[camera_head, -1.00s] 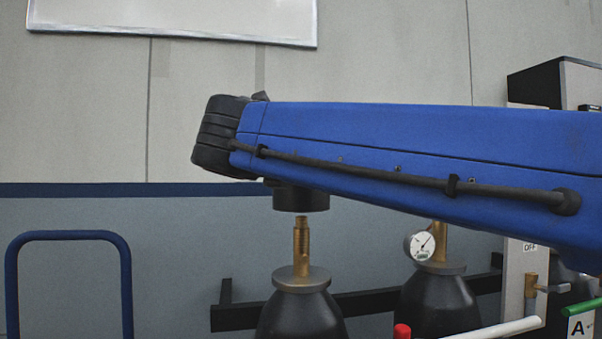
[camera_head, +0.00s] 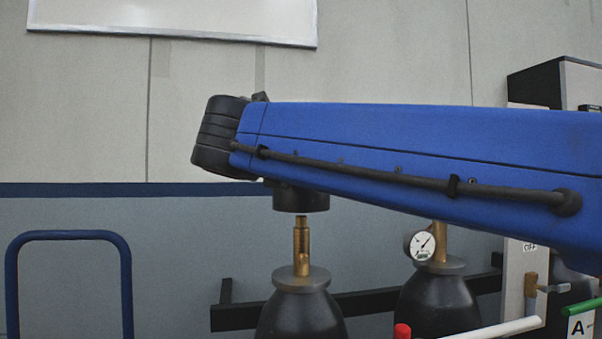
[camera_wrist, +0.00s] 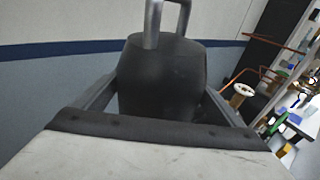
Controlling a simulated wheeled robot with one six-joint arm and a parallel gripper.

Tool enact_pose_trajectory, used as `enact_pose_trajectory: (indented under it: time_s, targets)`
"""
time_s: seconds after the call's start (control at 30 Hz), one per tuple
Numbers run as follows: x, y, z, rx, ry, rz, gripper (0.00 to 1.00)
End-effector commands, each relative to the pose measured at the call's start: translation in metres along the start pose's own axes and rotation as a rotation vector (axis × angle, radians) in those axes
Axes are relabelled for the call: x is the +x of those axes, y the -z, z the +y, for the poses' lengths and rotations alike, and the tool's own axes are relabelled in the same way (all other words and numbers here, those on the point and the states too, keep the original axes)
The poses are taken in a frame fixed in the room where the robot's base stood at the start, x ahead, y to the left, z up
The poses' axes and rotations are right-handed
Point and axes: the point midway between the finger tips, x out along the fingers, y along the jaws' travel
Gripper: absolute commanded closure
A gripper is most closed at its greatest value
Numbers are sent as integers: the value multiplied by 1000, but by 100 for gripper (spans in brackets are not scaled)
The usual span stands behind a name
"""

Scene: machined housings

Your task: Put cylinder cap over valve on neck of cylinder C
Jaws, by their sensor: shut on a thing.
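In the wrist view, a dark, rounded cap (camera_wrist: 160,85) with a grey loop handle on top stands upright between the fingers of my gripper (camera_wrist: 164,102), which is shut on it. In the head view, a black round end (camera_head: 301,199) shows below my blue arm and seems to be the cap's lower part; my arm hides the rest and the gripper. Just below it, a brass valve (camera_head: 301,240) rises upright from the neck of a black cylinder (camera_head: 300,312). A thin gap seems to lie between them. No letter shows on this cylinder.
A second black cylinder (camera_head: 437,305) with a pressure gauge (camera_head: 420,245) stands to the right. A dark rail (camera_head: 235,318) runs behind the cylinders. A blue tubular frame (camera_head: 68,236) stands at left. A red-tipped part (camera_head: 402,331) and a white bar (camera_head: 505,328) are in front.

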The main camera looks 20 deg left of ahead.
Motion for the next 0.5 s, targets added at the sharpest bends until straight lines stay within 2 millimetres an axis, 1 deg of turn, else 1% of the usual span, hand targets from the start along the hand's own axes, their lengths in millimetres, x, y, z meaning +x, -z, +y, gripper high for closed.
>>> enact_pose_trajectory:
  time_s: [0.5]
  targets:
    - [1,9,0,0,0,-1,50]
